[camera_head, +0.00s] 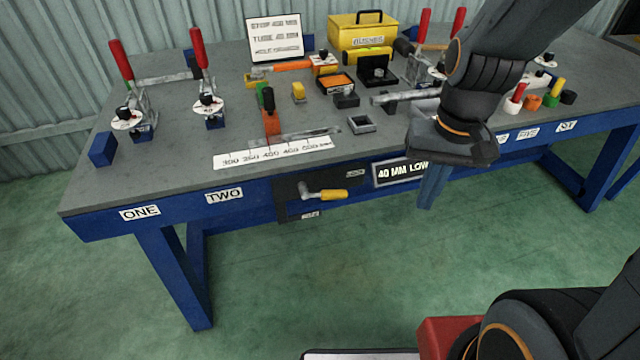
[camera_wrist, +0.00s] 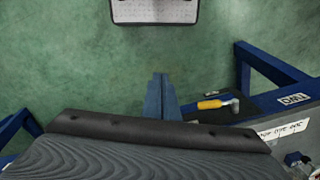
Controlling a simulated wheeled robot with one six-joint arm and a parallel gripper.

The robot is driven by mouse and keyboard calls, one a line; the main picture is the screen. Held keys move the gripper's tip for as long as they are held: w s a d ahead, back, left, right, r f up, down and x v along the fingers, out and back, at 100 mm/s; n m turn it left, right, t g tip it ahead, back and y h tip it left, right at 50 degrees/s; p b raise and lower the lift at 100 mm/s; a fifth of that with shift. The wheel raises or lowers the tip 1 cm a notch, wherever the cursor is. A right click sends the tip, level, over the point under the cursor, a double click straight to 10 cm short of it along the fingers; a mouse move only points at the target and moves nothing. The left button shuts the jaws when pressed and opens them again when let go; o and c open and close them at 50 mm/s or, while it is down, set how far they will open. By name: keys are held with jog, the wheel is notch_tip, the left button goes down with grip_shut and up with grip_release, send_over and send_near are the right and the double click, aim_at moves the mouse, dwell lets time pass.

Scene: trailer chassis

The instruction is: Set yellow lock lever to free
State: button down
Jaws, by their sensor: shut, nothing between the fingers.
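The yellow-handled lever (camera_head: 333,194) is on a dark panel (camera_head: 290,211) on the blue front edge of the workbench. Its grey pivot is at the left and its yellow grip points right, about level. Small labels sit at the panel's upper right and bottom, too small to read. In the wrist view the lever (camera_wrist: 214,103) shows to the right of my fingers. My gripper (camera_head: 428,198) points down in front of the bench edge, right of the lever and apart from it. Its fingers are shut and empty; they also show in the wrist view (camera_wrist: 161,85).
A "40 MM LOW" display (camera_head: 401,171) is on the bench front between lever and gripper. The bench top (camera_head: 160,180) holds red-handled clamps (camera_head: 203,75), a yellow toolbox (camera_head: 362,32) and a scale strip (camera_head: 275,150). The green floor before the lever is clear.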

jog(key=w+a+r+m+y+p, duration=0.2)
jog(key=w+a+r+m+p, duration=0.1)
jog(key=w+a+m+p, duration=0.35)
jog(key=m+p, duration=0.4)
jog(key=m, duration=0.3)
send_near(335, 191)
jog(key=shift+t+y, duration=0.4)
jog(key=x, duration=0.6)
jog(key=shift+s+d+f, duration=0.35)
jog(key=shift+f, duration=0.1)
